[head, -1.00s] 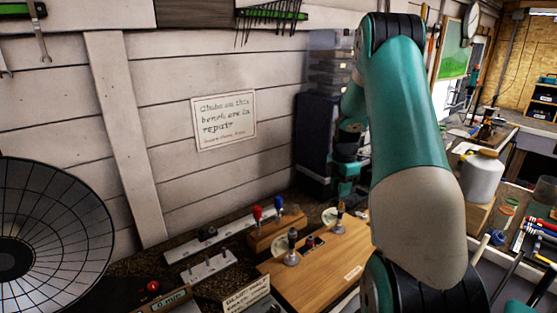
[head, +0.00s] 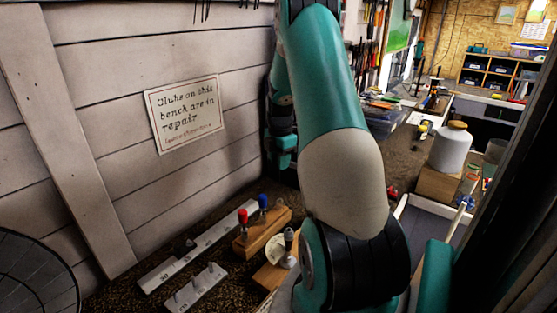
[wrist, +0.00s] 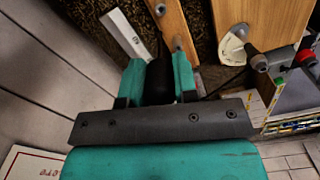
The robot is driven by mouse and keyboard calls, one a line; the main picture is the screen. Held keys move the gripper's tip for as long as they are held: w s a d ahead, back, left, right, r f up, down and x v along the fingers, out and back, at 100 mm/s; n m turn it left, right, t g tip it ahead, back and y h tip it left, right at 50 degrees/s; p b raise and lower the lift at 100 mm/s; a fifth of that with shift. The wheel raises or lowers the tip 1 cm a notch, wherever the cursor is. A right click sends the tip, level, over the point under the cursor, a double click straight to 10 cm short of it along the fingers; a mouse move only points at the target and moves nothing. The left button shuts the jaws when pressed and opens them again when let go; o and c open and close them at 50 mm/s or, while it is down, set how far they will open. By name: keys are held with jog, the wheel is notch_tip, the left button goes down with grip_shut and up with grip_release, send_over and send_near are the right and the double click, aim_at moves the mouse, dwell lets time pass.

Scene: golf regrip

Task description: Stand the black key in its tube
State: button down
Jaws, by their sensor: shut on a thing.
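My gripper (wrist: 158,66) is in the wrist view, with its two teal fingers on either side of a black thing, which I take to be the black key (wrist: 159,82). It is shut on it, and the key's far end is dark and hard to make out. A wooden block (head: 262,237) with a red and a blue key upright in it stands on the bench in the head view. A wooden strip with small grey round fittings (wrist: 177,43) lies beyond my fingers in the wrist view. I cannot tell which fitting is the black key's tube.
A long white rail (head: 200,245) and a short white block with pegs (head: 196,288) lie left of the wooden block. A metal clamp (head: 289,248) stands right of it. The plank wall with a sign (head: 185,113) is close behind. My arm hides part of the bench.

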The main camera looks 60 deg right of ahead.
jog(key=shift+f+b, duration=1.95)
jog(key=shift+f, duration=0.95)
jog(key=shift+f+b, duration=1.35)
jog(key=shift+f, duration=0.9)
jog(key=c, duration=0.8)
grip_release()
notch_tip(320, 180, up, 18)
jog(key=b, duration=0.4)
jog(key=shift+f, duration=0.25)
